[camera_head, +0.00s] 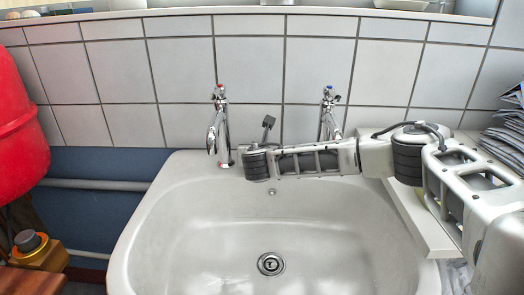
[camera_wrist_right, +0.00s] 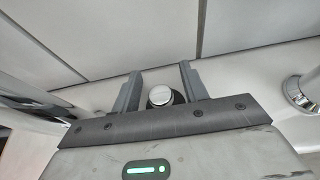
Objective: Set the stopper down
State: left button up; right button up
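The stopper (camera_wrist_right: 160,97), dark with a round silver top, shows in the right wrist view between the two fingers of my right gripper (camera_wrist_right: 160,80). The fingers stand apart, with a narrow gap on the stopper's left side; contact on its right side is unclear. Behind it are the white sink ledge and tiles. In the head view my right arm reaches in from the right over the back of the sink (camera_head: 190,225), its end near the ledge between the taps; the stopper is hidden there. The sink's drain (camera_head: 270,263) is uncovered. My left gripper is not in view.
A left tap (camera_head: 219,130) and a right tap (camera_head: 328,115) stand on the back ledge. A red container (camera_head: 18,120) is at the far left, above a brass-coloured object (camera_head: 35,250). Folded dark cloth (camera_head: 508,135) is stacked at the right. The basin is empty.

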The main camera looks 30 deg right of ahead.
jog(key=shift+r, duration=0.1)
jog(key=p+v, duration=0.2)
jog(key=v, duration=1)
jog(key=shift+r, duration=0.1)
jog(key=shift+r, duration=0.1)
